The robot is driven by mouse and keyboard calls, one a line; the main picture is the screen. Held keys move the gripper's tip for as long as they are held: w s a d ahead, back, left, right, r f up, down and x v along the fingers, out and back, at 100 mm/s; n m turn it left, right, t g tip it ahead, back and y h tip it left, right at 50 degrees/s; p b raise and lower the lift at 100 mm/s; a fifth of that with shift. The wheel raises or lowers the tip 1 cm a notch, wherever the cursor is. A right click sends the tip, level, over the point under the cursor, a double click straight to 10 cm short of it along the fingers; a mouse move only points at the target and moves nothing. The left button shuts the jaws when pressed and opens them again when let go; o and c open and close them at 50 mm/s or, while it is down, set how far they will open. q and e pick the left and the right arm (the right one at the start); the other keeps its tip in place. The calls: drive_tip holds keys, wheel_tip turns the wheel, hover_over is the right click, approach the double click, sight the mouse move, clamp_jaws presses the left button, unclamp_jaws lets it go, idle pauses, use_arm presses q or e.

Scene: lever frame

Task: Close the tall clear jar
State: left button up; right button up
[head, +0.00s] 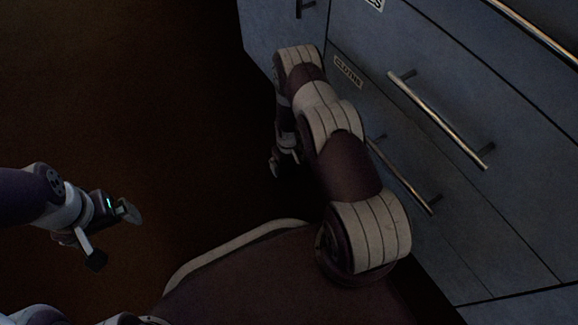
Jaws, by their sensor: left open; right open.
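No tall clear jar and no lid show in the head view. My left gripper (112,236) is at the left, over the dark floor, with its two fingers spread apart and nothing between them. My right gripper (276,166) is partly hidden behind my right arm, beside the cabinet front. It hangs low near the cabinet's left edge, and I see nothing held in it.
A blue-grey cabinet (480,110) with drawers fills the right side, close to my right arm. A long metal handle (440,122) and a lower handle (402,178) stick out. One drawer has a label (348,72) reading "CLOTHS". The dark floor (150,90) at the left looks clear.

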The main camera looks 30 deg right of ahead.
sight(289, 166)
drive_tip(key=c, duration=1)
drive_tip(key=shift+c, duration=0.2)
drive_tip(key=r+p, duration=0.5)
drive_tip(key=shift+s+r, duration=0.2)
drive_tip(key=shift+r, duration=0.05)
drive_tip(key=s+r+p, duration=0.5)
drive_tip(key=s+p, duration=0.1)
drive_tip(key=s, duration=0.5)
drive_tip(key=shift+a+r+p, duration=0.25)
drive_tip(key=shift+a+p, duration=0.1)
drive_tip(key=shift+a, duration=0.05)
drive_tip(key=shift+s, duration=0.1)
